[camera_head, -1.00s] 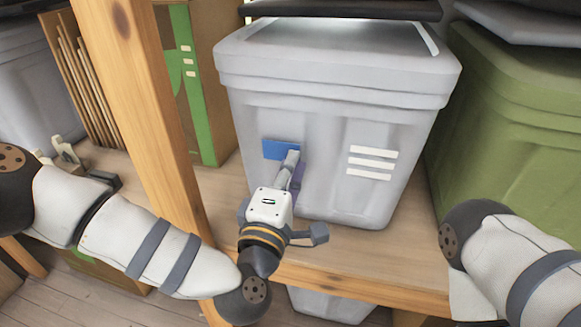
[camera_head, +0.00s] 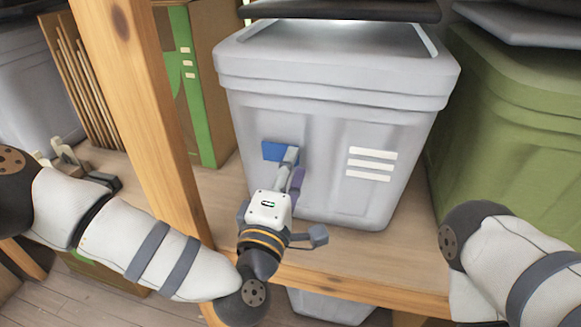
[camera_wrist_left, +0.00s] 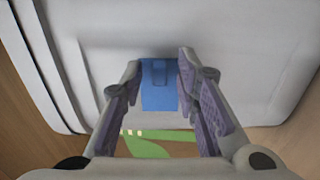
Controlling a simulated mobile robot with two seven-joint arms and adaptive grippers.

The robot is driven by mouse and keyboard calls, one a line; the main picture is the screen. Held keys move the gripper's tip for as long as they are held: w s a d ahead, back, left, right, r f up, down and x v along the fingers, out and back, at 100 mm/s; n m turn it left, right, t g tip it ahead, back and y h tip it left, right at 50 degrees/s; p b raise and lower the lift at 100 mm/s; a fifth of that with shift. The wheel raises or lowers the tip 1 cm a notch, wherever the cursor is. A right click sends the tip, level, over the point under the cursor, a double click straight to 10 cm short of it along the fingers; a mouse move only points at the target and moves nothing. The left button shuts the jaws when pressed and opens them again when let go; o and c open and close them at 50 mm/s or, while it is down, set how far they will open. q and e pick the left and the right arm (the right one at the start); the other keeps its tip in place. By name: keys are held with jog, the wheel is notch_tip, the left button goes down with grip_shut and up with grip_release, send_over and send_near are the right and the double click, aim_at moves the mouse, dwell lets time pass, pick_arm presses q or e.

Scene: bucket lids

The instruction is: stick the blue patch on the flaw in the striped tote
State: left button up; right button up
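The striped tote (camera_head: 330,130) is light grey and stands on a wooden shelf, with three white stripes on its front. The blue patch (camera_head: 276,150) lies against the tote's front, left of the stripes. It also shows in the left wrist view (camera_wrist_left: 158,96) with a small raised tab, flat against the grey wall. No flaw is visible. My left gripper (camera_head: 294,165) is in front of the patch. In the left wrist view its two fingers (camera_wrist_left: 158,84) are spread on either side of the patch, with gaps to the tab. My right gripper is outside the view.
A wooden post (camera_head: 135,90) stands left of the tote, close to my left arm. A brown box with a green band (camera_head: 195,80) is behind it. A green tote (camera_head: 510,130) stands at the right. A dark slab (camera_head: 340,9) hangs over the tote.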

pick_arm(q)
jog(key=p+v, duration=0.2)
jog(key=v, duration=0.4)
jog(key=shift+s, duration=0.45)
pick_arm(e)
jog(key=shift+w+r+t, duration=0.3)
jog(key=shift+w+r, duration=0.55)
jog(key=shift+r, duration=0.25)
pick_arm(q)
jog(key=shift+a, duration=0.15)
jog(key=s+a+f+m+g+p, duration=0.1)
jog(key=s+a+f+m+g, duration=0.1)
jog(key=s+f+m+g, duration=0.55)
jog(key=s+a+f+m+g+p, duration=0.15)
jog(key=s+f+g, duration=0.25)
jog(key=s+f, duration=0.65)
jog(key=s+a+f+m+g+y+p, duration=0.1)
jog(key=s+a+f+m+g+y, duration=0.2)
jog(key=s+a, duration=1.6)
jog(key=s+m+g+y, duration=0.1)
jog(key=s+g+y, duration=0.1)
jog(key=g, duration=0.4)
jog(key=shift+s+a+m+y, duration=0.3)
jog(key=shift+m+y, duration=0.1)
jog(key=shift+y, duration=0.2)
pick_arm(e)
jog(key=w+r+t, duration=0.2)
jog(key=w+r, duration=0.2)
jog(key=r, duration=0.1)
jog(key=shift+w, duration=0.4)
